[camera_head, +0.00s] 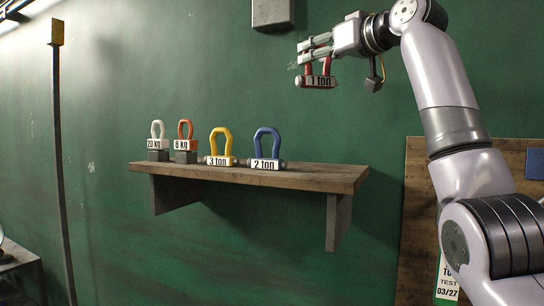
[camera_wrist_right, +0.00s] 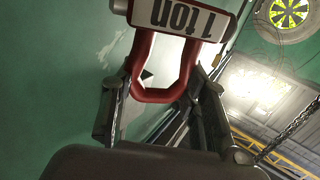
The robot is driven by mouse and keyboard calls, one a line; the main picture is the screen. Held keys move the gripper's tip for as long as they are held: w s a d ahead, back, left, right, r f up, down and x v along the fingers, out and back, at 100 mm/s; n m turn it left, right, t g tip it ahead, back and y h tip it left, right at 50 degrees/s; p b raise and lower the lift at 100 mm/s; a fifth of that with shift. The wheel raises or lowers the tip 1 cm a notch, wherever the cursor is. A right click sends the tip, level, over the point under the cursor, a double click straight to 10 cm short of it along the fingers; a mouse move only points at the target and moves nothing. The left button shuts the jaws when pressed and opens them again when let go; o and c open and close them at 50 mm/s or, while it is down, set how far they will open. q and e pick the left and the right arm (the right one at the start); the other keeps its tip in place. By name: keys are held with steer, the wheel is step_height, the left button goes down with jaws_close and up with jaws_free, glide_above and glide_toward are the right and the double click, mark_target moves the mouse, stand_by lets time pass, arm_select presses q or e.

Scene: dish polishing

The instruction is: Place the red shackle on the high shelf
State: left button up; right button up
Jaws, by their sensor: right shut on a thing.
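The red shackle, with a white "1 ton" label (camera_head: 316,81), hangs in the air at the upper right of the head view, its bow upward. My right gripper (camera_head: 312,52) comes in from the right and is shut on the bow, which is partly hidden by the fingers. In the right wrist view the red shackle (camera_wrist_right: 152,95) shows between the fingers, its label upside down. The wooden shelf (camera_head: 325,178) is on the green wall, below and left of the held shackle. My left gripper is not in view.
The shelf's right end is bare. A grey block (camera_head: 272,13) is at the top edge. A dark pole (camera_head: 60,150) stands left.

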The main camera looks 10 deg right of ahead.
mark_target(323, 75)
steer(key=f, duration=0.1)
steer(key=s+f+b, duration=0.1)
steer(key=f, duration=0.1)
steer(key=s+d+f, duration=0.1)
steer(key=shift+f, duration=0.3)
step_height(323, 75, down, 8)
steer(key=w+b, duration=0.1)
steer(key=shift+w+a, duration=0.15)
steer(key=shift+a, duration=0.05)
steer(key=shift+f, duration=0.75)
steer(key=f, duration=0.3)
steer(key=shift+s+d, duration=0.1)
steer(key=shift+s, duration=0.2)
steer(key=shift+w+f, duration=0.15)
steer(key=shift+f, duration=0.35)
steer(key=o, duration=1.1)
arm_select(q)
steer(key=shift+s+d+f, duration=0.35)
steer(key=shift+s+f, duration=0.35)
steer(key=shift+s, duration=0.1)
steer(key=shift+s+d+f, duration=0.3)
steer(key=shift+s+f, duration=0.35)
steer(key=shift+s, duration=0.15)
arm_select(e)
steer(key=o, duration=0.3)
